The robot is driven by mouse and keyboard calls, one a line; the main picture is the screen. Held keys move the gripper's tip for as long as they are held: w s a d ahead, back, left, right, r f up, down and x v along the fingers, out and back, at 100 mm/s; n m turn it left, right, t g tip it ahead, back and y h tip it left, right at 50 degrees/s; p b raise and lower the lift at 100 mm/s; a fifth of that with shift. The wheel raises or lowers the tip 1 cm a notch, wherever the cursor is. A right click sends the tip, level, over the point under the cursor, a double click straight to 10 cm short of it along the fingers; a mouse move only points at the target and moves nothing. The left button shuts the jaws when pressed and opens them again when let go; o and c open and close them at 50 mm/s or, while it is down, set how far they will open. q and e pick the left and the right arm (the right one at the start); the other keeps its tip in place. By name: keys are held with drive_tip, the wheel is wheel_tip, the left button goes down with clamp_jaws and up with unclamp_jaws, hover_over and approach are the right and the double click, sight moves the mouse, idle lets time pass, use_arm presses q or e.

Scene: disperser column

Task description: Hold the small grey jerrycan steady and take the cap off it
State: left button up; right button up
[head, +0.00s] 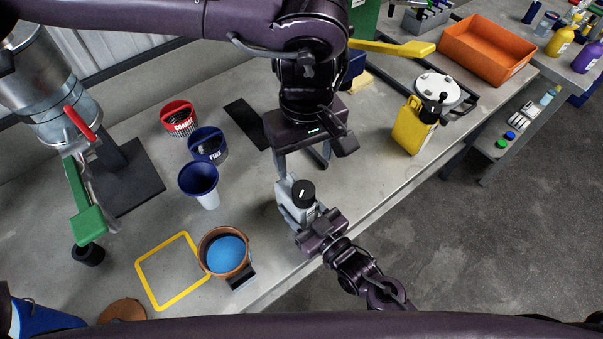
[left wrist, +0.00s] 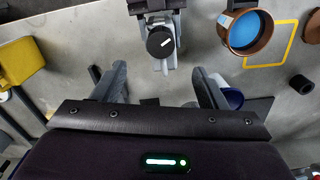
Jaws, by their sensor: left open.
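The small grey jerrycan (head: 290,207) stands near the table's front edge, with a round black cap (head: 303,193) on top. In the left wrist view the cap (left wrist: 160,42) has a white mark and hides much of the jerrycan (left wrist: 171,77). My right gripper (head: 311,222) comes from the front with its fingers on the jerrycan's two sides; it also shows at the top of the left wrist view (left wrist: 156,8). My left gripper (head: 302,170) is open and empty just behind and above the jerrycan. Its spread fingers (left wrist: 159,80) are apart from the cap.
A yellow jerrycan (head: 411,130) stands to the right. A blue funnel-like cup (head: 199,182), blue and red bins (head: 208,146) and a brown pot with blue contents (head: 225,252) stand left, beside a yellow square outline (head: 143,275). An orange tray (head: 487,50) lies at the back right.

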sight(304, 190)
use_arm(q)
wheel_tip(304, 190, down, 11)
drive_tip(key=shift+f, duration=0.2)
idle(0.4)
drive_tip(key=c, duration=1.2)
drive_tip(key=shift+o, duration=0.2)
drive_tip(key=shift+r, duration=0.3)
drive_tip(key=shift+r, duration=0.9)
